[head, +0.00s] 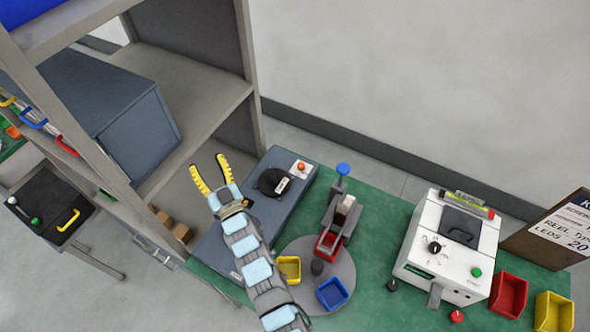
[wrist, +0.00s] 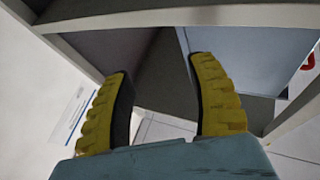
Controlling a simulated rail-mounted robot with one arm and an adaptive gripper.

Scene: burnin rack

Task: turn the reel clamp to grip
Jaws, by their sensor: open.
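A flat blue-grey unit (head: 228,226) lies at the left end of the green bench. On it is a round black disc (head: 268,178) with a pale bar-shaped piece (head: 282,186); this looks like the reel clamp, but I cannot read its marks or setting. My gripper (head: 206,163) is open and empty, to the left of the disc and apart from it, in front of the grey shelf rack. In the wrist view my two yellow fingers (wrist: 160,75) are spread with nothing between them; rack panels and pale floor show beyond, and the disc is not in view.
An orange button (head: 301,167) sits by the disc. A blue-knobbed lever (head: 343,169) and a red-based fixture (head: 330,244) stand to the right. Yellow (head: 289,268) and blue (head: 332,293) bins and a white machine (head: 447,247) follow. The rack (head: 247,60) stands close to my gripper.

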